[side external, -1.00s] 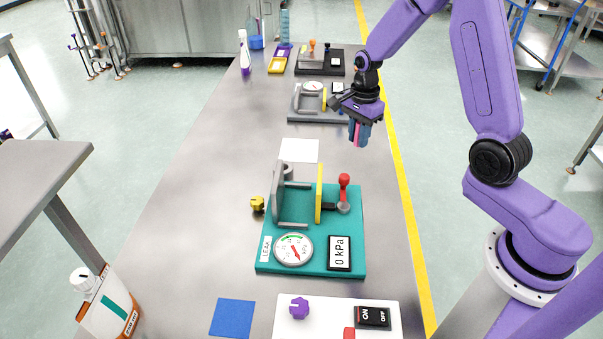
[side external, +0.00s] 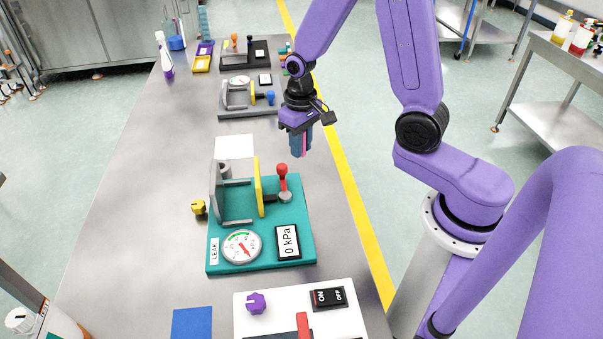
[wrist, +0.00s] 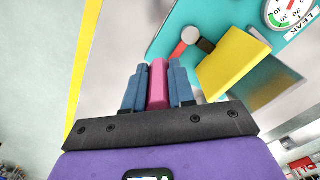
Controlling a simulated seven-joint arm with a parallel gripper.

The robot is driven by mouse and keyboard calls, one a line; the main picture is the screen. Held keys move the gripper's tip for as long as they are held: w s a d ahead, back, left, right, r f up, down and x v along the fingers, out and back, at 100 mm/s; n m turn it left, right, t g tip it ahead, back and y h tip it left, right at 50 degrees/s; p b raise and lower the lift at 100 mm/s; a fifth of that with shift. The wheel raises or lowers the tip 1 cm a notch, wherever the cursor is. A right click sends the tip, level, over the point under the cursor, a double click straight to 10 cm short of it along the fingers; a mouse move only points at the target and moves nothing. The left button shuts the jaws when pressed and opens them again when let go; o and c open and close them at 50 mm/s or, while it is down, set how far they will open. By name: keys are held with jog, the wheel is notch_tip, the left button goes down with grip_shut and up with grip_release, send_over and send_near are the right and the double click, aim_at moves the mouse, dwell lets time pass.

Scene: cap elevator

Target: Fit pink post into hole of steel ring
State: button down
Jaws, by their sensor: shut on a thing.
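My gripper (side external: 301,153) is shut on the pink post (wrist: 158,86), which sits between its two blue fingers. The post shows only as a thin pink strip in the side view. The gripper hangs above the right edge of the table, behind and right of the teal leak-test fixture (side external: 300,238). What looks like the steel ring, a small grey cylinder (side external: 225,171), sits at the back left of that fixture, partly hidden by its grey plate. The post is well apart from it. Its hole cannot be made out.
The fixture carries a yellow plate (side external: 259,187), a red-knobbed lever (side external: 282,171) and a gauge (side external: 242,246). A white square (side external: 234,146) lies behind it; a yellow knob (side external: 198,207) is at its left. A grey fixture (side external: 248,112) stands farther back.

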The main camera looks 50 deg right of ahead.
jog(key=shift+s+a+n, duration=0.1)
jog(key=shift+s+n, duration=0.1)
jog(key=shift+n, duration=0.2)
jog(key=shift+w+m, duration=0.3)
jog(key=shift+m, duration=0.2)
jog(key=w+d+m, duration=0.6)
jog(key=w+m, duration=0.1)
jog(key=m, duration=1)
jog(key=shift+w+f, duration=0.25)
jog(key=shift+w, duration=0.05)
send_over(260, 148)
jog(key=s, duration=0.1)
jog(key=f, duration=0.8)
jog(key=shift+a+f, duration=0.2)
jog(key=shift+f, duration=0.2)
jog(key=shift+w+f, duration=0.15)
jog(key=shift+f, duration=0.1)
jog(key=shift+w+d+f, duration=0.1)
jog(key=shift+w+f, duration=0.05)
jog(key=shift+f, duration=0.7)
jog(key=shift+w+f, duration=0.15)
jog(key=shift+f, duration=0.7)
